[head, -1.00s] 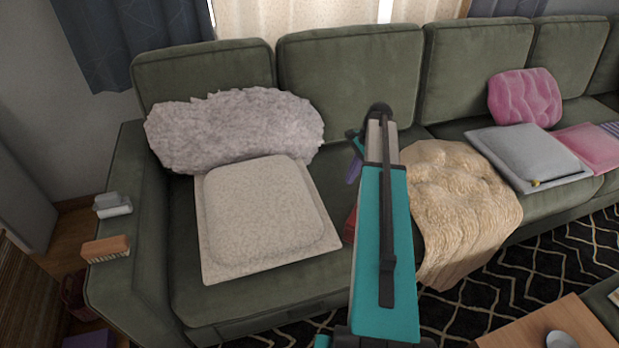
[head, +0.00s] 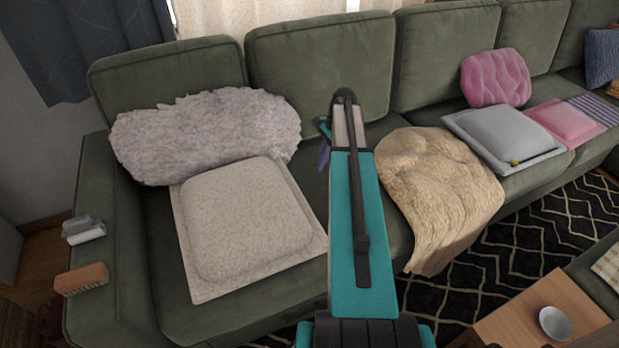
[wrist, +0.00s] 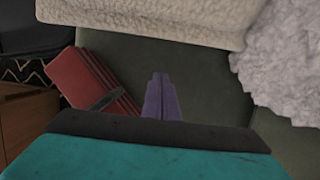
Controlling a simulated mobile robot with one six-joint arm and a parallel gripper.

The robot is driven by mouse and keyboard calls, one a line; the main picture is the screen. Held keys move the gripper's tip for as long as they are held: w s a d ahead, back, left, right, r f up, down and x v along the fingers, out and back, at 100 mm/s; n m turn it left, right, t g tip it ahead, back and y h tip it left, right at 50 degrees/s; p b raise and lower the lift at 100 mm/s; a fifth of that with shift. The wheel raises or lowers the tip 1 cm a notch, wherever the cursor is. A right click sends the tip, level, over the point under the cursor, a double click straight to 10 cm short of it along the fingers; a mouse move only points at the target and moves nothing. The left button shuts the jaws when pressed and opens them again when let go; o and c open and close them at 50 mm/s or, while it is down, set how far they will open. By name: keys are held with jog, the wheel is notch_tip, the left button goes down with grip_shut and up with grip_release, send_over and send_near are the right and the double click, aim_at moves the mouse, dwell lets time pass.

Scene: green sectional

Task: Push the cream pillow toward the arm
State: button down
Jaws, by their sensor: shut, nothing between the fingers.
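The cream pillow (head: 250,220) is square and lies flat on the sofa's left seat, with its back edge against a fluffy pale pillow. It also shows along the top of the wrist view (wrist: 165,15). The sofa arm (head: 95,235) is left of it. My gripper (head: 324,152), with purple fingers, is right of the pillow in the head view, partly hidden by my own arm. In the wrist view the fingers (wrist: 161,98) are together and empty over green seat, apart from the pillow.
The fluffy pale pillow (head: 205,135) leans at the back left. A red ribbed object (wrist: 95,82) lies beside my fingers. A tan throw (head: 440,190) drapes over the seat to the right. A brush (head: 82,278) and a grey-white item (head: 83,230) sit on the sofa arm.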

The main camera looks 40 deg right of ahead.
jog(key=a+f, duration=0.2)
jog(key=f, duration=0.1)
jog(key=a+f, duration=0.1)
jog(key=f, duration=0.2)
jog(key=w+a+f, duration=0.1)
jog(key=a+f, duration=0.1)
jog(key=f, duration=0.1)
jog(key=shift+w+a+f, duration=0.1)
jog(key=shift+a+f, duration=0.1)
jog(key=shift+a, duration=0.1)
jog(key=shift+w+a, duration=0.2)
jog(key=shift+a, duration=0.35)
